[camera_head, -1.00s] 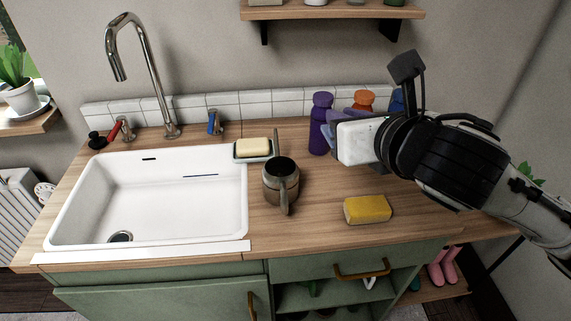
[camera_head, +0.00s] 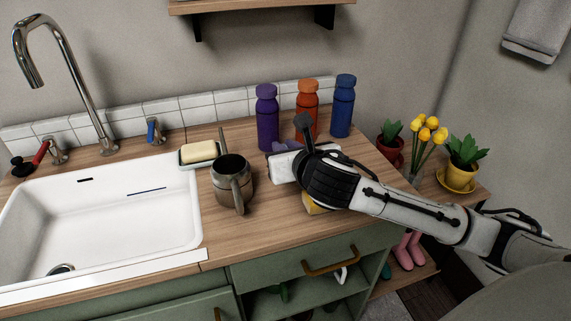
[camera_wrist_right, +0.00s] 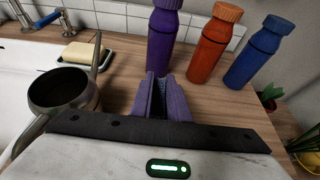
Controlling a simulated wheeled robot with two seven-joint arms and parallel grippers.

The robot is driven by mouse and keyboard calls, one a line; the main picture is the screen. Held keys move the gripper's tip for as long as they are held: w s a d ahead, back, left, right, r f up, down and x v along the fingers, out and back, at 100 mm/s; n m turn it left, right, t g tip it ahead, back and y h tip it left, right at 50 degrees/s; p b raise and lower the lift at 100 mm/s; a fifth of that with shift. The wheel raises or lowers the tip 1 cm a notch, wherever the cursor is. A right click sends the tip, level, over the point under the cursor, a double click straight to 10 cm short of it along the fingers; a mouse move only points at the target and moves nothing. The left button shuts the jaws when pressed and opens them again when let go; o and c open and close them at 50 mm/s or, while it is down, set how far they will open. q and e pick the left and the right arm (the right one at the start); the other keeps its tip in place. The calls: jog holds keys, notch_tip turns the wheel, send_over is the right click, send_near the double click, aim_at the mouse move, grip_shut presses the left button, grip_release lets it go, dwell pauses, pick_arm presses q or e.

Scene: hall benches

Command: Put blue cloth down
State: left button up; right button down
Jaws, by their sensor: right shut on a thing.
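My right gripper (camera_head: 281,150) reaches in from the right over the wooden counter, in front of the bottles. It is shut on the blue cloth (camera_head: 286,145), a small purplish-blue piece of which shows at the jaws in the head view. My left gripper is out of view.
A metal watering can (camera_head: 232,182) stands left of the gripper, near a soap dish (camera_head: 199,154). Purple (camera_head: 267,118), orange (camera_head: 307,106) and blue (camera_head: 343,106) bottles stand behind. A yellow sponge (camera_head: 312,206) is partly hidden under my arm. The sink (camera_head: 105,215) is at left.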

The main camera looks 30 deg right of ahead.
jog(key=shift+f+b, duration=0.4)
jog(key=shift+f, duration=1.45)
jog(key=shift+f, duration=0.15)
jog(key=c, duration=1.7)
grip_release()
